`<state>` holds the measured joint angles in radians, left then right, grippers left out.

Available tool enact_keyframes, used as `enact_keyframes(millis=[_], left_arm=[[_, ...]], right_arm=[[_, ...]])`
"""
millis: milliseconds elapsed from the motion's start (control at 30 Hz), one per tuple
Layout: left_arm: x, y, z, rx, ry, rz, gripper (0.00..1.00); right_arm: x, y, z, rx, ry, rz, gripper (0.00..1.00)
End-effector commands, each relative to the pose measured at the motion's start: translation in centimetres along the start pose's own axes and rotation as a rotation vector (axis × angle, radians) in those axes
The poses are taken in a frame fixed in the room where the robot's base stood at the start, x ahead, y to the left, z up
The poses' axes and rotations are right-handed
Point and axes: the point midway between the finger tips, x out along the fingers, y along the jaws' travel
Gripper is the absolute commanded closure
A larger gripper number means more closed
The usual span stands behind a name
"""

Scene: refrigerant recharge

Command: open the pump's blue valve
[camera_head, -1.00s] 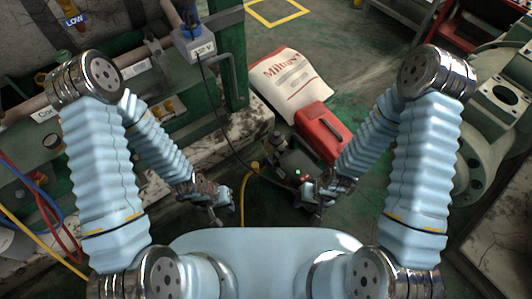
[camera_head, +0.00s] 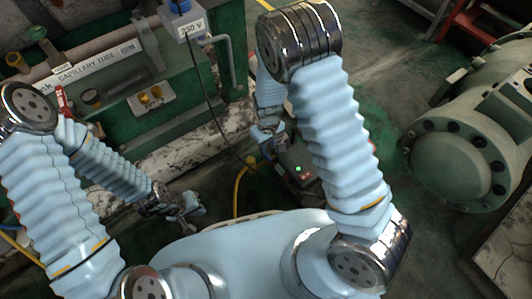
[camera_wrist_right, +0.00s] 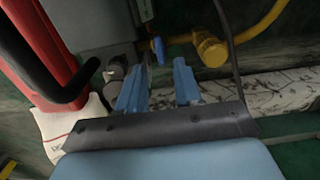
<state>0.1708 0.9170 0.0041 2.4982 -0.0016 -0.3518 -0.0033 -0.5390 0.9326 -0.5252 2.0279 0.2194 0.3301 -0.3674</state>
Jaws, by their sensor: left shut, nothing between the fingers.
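The pump (camera_head: 303,172) is a dark grey body with small lit lamps, low on the floor behind my right arm in the head view. Its grey housing (camera_wrist_right: 88,18) shows at upper left in the right wrist view. The small blue valve (camera_wrist_right: 158,49) shows just beyond the fingertips, beside a yellow fitting. My right gripper (camera_wrist_right: 158,82) is open, its two blue fingers apart with nothing seen between them. In the head view the right gripper (camera_head: 266,137) is partly hidden, left of the pump. My left gripper (camera_head: 184,209) is shut and empty, away from the pump.
A yellow hose (camera_wrist_right: 262,25) leaves the yellow fitting (camera_wrist_right: 211,49). A green bench (camera_head: 110,65) stands left; a large green machine (camera_head: 455,165) stands right.

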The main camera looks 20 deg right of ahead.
Motion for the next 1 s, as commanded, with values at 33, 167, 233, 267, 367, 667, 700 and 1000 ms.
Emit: enact_keyframes(millis=[33,167,233,267,367,667,700,1000], left_arm=[[1.3,-0.4,0.1,0.000,-0.002,0.001,1.00],[2.9,-0.8,0.2,0.001,-0.006,0.005,1.00],[3.7,-1.1,0.2,0.001,-0.007,0.006,1.00],[4.1,-1.2,0.2,0.002,-0.008,0.007,1.00],[5.3,-1.6,0.2,0.001,-0.005,0.007,1.00],[4.5,-1.3,0.2,0.001,-0.005,0.007,1.00],[4.5,-1.3,0.2,0.001,-0.005,0.007,1.00],[4.5,-1.3,0.2,0.001,-0.005,0.007,1.00]], right_arm=[[1.6,0.0,0.0,0.000,-0.001,0.000,0.66],[3.5,0.0,0.0,0.000,-0.001,0.000,0.66],[4.6,0.0,0.0,0.000,0.000,0.000,0.66],[5.0,0.0,0.0,0.001,0.000,0.000,0.66],[6.5,0.0,0.0,0.000,0.001,0.000,0.66],[5.9,0.0,0.0,0.001,0.001,0.000,0.66],[5.9,0.0,0.0,0.001,0.001,0.000,0.66],[5.9,0.0,0.1,0.001,0.001,0.000,1.00]])
